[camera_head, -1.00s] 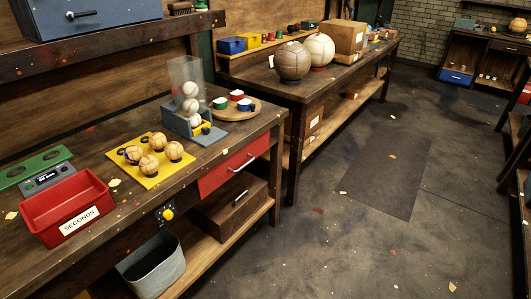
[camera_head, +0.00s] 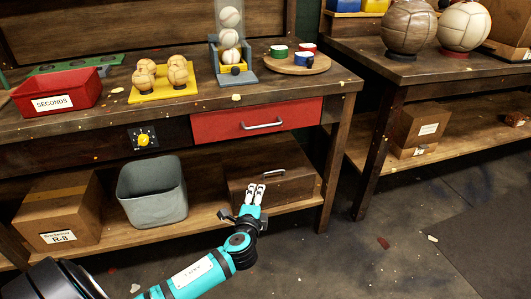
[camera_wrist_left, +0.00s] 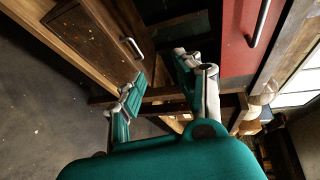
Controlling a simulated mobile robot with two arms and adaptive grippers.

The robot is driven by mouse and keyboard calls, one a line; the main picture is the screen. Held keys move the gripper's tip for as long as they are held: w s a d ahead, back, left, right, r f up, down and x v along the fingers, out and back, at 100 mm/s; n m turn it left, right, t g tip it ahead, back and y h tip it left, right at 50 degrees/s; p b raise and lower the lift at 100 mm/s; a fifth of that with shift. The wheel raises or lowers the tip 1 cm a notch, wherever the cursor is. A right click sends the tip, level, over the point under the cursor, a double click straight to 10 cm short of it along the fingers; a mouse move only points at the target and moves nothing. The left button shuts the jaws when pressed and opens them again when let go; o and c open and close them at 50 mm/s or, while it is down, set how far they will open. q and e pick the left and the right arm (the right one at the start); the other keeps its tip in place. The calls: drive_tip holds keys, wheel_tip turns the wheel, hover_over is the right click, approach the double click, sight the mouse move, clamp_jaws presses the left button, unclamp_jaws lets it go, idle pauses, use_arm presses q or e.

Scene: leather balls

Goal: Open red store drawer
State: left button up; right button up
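The red drawer (camera_head: 217,123) sits under the top of the near workbench, its front flush with the bench face, so it looks shut. Its metal bar handle (camera_head: 262,126) is in the middle of the front. In the left wrist view the red front (camera_wrist_left: 236,45) and the handle (camera_wrist_left: 260,24) are at the upper right. My left gripper (camera_head: 256,189) is below and in front of the drawer, before the lower shelf, apart from the handle. In the left wrist view its fingers (camera_wrist_left: 160,80) are spread with nothing between them. My right gripper is not in view.
A dark wooden box (camera_head: 285,188) with a handle sits on the lower shelf behind my left gripper. A grey bin (camera_head: 152,192) and a cardboard box (camera_head: 58,208) stand left of it. A bench leg (camera_head: 338,165) is right of the drawer. The floor in front is open.

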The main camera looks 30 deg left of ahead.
sight(264, 126)
use_arm(q)
wheel_tip(264, 126, up, 12)
drive_tip(key=s+t+y+b, duration=0.1)
drive_tip(key=t+y+b, duration=0.1)
drive_tip(key=t+b, duration=0.15)
drive_tip(key=x, duration=0.5)
drive_tip(key=b+x, duration=0.1)
drive_tip(key=x, duration=0.5)
drive_tip(key=b+x, duration=0.1)
drive_tip(key=x, duration=0.5)
drive_tip(key=shift+w+d+r, duration=0.1)
drive_tip(key=shift+d+r, duration=0.05)
drive_tip(key=shift+d, duration=0.15)
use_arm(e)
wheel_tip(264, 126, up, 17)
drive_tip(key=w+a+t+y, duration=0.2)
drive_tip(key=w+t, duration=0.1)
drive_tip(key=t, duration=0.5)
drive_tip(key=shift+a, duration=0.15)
use_arm(q)
drive_tip(key=shift+m, duration=0.3)
clamp_jaws()
